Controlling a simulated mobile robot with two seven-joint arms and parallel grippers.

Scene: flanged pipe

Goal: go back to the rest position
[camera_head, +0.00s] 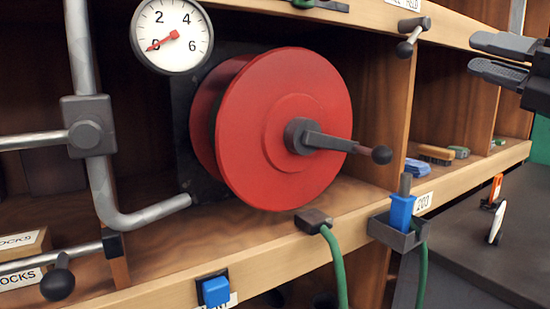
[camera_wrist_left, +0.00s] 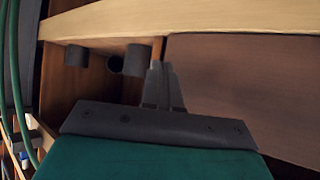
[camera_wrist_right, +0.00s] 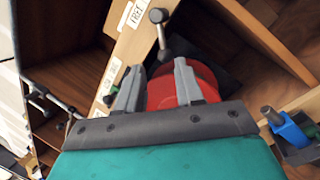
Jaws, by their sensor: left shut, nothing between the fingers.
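My right gripper (camera_head: 476,54) is at the upper right of the head view, in front of the shelf and right of the red flanged disc (camera_head: 262,120). Its two fingers are apart with nothing between them. In the right wrist view the open fingers (camera_wrist_right: 158,66) show with the red disc (camera_wrist_right: 190,88) beyond them. My left gripper (camera_wrist_left: 160,68) shows only in the left wrist view. Its fingers are together and empty, in front of a wooden shelf compartment. The left arm is out of the head view.
A blue-handled tool (camera_head: 402,210) stands in a holder on the shelf edge. A green hose (camera_head: 337,265) hangs below. A dark surface (camera_head: 470,240) lies at right.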

